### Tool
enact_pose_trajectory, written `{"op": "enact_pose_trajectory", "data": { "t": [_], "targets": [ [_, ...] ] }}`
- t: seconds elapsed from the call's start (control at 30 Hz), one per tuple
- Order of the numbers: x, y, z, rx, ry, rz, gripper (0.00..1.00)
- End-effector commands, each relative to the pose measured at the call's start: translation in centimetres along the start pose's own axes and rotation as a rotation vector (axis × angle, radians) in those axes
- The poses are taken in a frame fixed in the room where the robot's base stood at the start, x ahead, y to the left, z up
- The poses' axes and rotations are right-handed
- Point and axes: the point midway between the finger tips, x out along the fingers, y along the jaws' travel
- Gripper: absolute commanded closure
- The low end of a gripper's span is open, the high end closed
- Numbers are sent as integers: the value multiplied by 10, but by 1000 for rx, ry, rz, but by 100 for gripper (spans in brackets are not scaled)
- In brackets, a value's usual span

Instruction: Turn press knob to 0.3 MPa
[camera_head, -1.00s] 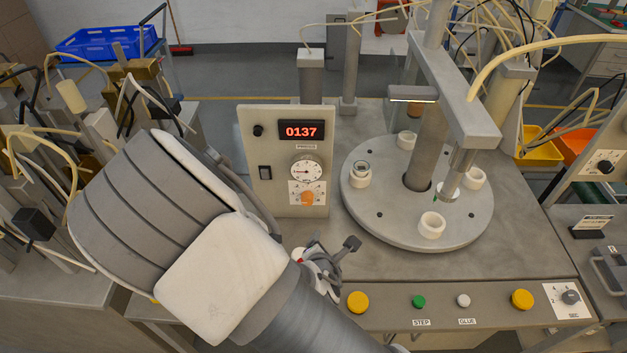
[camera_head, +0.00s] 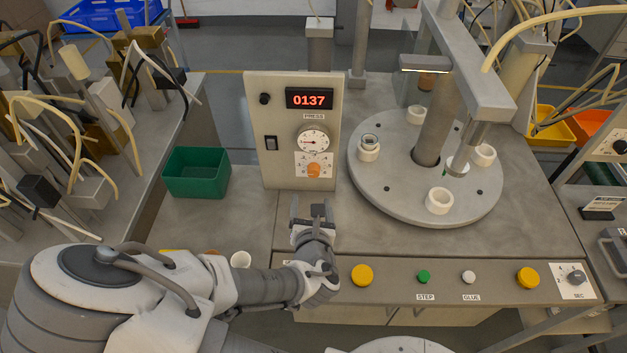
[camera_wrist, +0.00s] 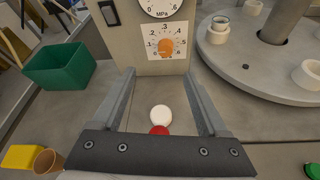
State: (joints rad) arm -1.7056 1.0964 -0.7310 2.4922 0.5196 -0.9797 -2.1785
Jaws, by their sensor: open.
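The orange press knob (camera_head: 314,169) sits on a white scale plate on the grey control panel (camera_head: 293,100), below a round pressure gauge (camera_head: 313,140). In the wrist view the knob (camera_wrist: 167,46) is ahead, between and beyond the fingertips, with scale marks from 0 to .6 around it. The knob's pointer is too small to read. My gripper (camera_head: 312,211) is open in front of the panel, lower than the knob and apart from it. The wrist view shows both fingers (camera_wrist: 159,74) spread, with nothing gripped.
A white round thing (camera_wrist: 161,115) and a red one (camera_wrist: 159,130) show below, between the fingers. A green bin (camera_head: 195,173) stands left of the panel, a turntable (camera_head: 390,200) right. The display (camera_head: 309,98) reads 0137. Yellow, green and white buttons line the front edge.

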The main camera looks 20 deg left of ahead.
Motion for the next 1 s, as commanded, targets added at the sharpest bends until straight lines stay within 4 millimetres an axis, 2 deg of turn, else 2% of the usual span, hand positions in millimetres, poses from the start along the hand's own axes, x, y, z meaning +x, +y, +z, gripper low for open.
{"op": "enact_pose_trajectory", "data": {
  "t": [0.03, 0.43, 0.93, 1.0],
  "targets": [
    [3, 0, -4, 3, -2, 2, 24],
    [12, 0, -4, 3, -2, 0, 24],
    [19, -13, -11, 13, 13, -11, 24],
    [27, -12, -10, 15, 11, -11, 24]
  ]
}}
